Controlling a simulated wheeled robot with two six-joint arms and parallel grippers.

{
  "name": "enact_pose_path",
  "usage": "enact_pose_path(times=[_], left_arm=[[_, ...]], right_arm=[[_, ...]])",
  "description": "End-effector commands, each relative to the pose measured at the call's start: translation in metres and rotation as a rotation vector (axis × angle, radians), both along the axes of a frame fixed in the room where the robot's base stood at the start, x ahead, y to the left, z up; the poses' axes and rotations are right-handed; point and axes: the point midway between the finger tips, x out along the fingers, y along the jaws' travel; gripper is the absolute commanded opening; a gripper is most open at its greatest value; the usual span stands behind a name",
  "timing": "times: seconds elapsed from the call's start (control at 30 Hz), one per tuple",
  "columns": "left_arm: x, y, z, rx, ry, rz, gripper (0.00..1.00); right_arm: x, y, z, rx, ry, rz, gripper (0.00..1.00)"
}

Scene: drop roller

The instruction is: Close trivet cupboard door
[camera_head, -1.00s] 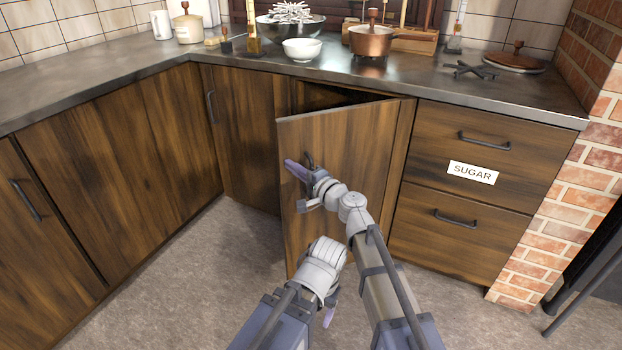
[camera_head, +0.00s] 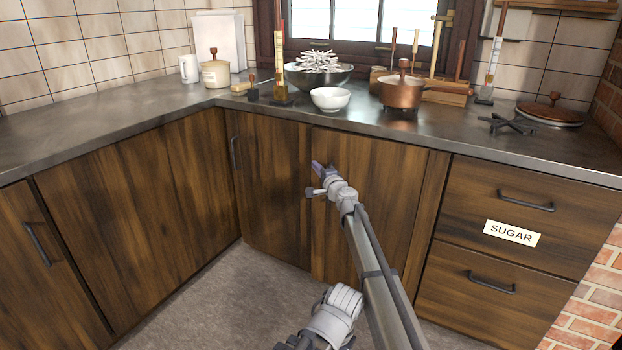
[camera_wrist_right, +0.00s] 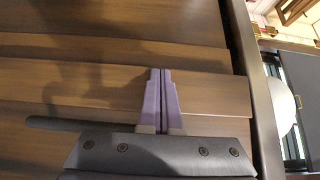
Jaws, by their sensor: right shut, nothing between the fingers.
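The wooden cupboard door (camera_head: 375,190) looks flush with the cupboard front, below the counter and left of the drawers. No open gap shows along its top edge. My right gripper (camera_head: 316,168) is shut and empty, with its tips at the upper left part of the door. In the right wrist view, the two purple fingers (camera_wrist_right: 161,75) are pressed together against or very near brown wood. A dark bar like the door handle (camera_wrist_right: 75,125) lies beside them. I cannot tell whether the fingers touch the door. My left gripper is out of view; only part of that arm shows.
The counter (camera_head: 170,118) runs above the doors, holding a white bowl (camera_head: 330,99), a copper pot (camera_head: 402,92) and a black trivet-like stand (camera_head: 508,124). The floor (camera_head: 240,295) in front is clear.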

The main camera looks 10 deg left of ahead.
Motion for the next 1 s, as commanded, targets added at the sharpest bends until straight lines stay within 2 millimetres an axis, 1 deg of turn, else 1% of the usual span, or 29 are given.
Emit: enact_pose_path(times=[0.03,0.1,0.3,0.8,1.0], left_arm=[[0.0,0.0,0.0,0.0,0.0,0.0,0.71],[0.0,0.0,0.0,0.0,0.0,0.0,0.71],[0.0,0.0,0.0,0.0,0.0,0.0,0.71],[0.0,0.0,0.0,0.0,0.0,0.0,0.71],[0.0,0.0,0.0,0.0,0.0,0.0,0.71]], right_arm=[[0.012,-0.002,0.0,0.0,0.0,0.0,0.0],[0.02,-0.004,0.0,0.0,0.0,0.001,0.0],[0.033,-0.007,0.0,0.0,0.0,0.002,0.0],[0.04,-0.011,0.0,0.001,0.001,-0.006,0.0],[0.037,-0.012,0.001,0.001,0.001,-0.006,0.0]])
